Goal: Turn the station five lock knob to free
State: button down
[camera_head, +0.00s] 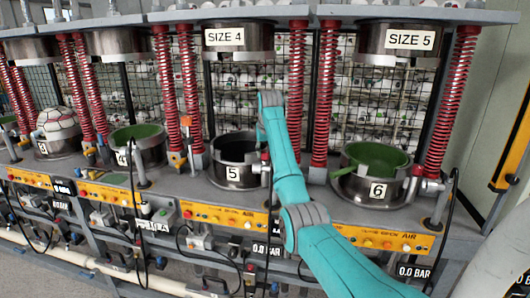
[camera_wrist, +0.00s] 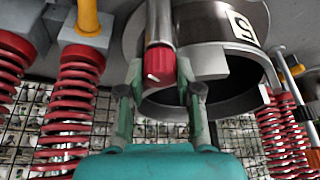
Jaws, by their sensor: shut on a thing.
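The station five lock knob (camera_wrist: 161,64) is red with a small white mark and sits at the end of a metal post in the wrist view. My gripper (camera_wrist: 161,88) is closed on it, with one finger on each side. The station five cup (camera_wrist: 228,72) is a dark metal ring beside the knob, and its label appears upside down there. In the head view, the station five cup (camera_head: 237,174) stands open and dark inside. My teal arm (camera_head: 290,175) passes just right of it. The knob and fingertips cannot be made out in the head view.
Red springs (camera_wrist: 77,95) stand close on both sides of my gripper. The station six cup (camera_head: 370,188) with a green inside is to the right. The upper SIZE 4 press head (camera_head: 237,52) hangs above station five. Black cables and a yellow control strip run along the front.

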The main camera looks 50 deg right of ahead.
jog(key=shift+d+n+t+y, duration=0.15)
jog(key=shift+n+y, duration=0.35)
jog(key=shift+n, duration=0.95)
jog(key=shift+a+n+t+y, duration=0.1)
jog(key=shift+n+t+y, duration=0.3)
jog(key=shift+n, duration=1.05)
jog(key=c, duration=1.1)
grip_release()
jog(key=shift+o, duration=0.2)
jog(key=d+v, duration=0.1)
jog(key=v, duration=0.6)
jog(key=shift+a+r, duration=0.25)
jog(key=shift+a, duration=0.2)
jog(key=shift+s, duration=0.1)
